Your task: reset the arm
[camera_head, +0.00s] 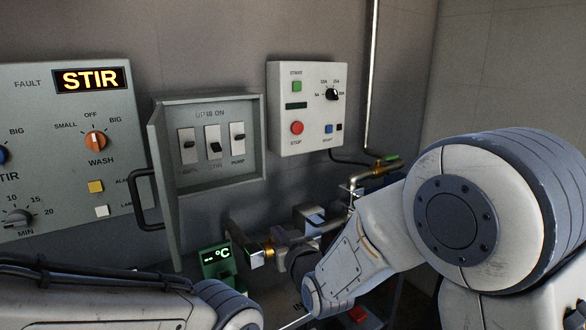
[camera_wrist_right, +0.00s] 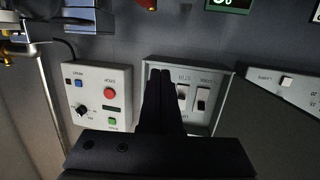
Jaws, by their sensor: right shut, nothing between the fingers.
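My right arm (camera_head: 375,240) comes in from the right in the head view and bends down and left, in front of the pipework. My right gripper (camera_wrist_right: 160,78) shows in the right wrist view as dark fingers closed together with nothing between them. They overlap the edge of the open breaker box in that view, and I cannot tell any contact. In the head view its fingertips are not clear. My left arm (camera_head: 130,300) crosses the lower left of the head view, and its gripper is out of the picture.
The breaker box (camera_head: 222,188) has three switches and an open door (camera_head: 165,185) with a black handle. A white control box (camera_head: 310,125) hangs right of it. A grey panel (camera_head: 60,140) reading STIR stands left.

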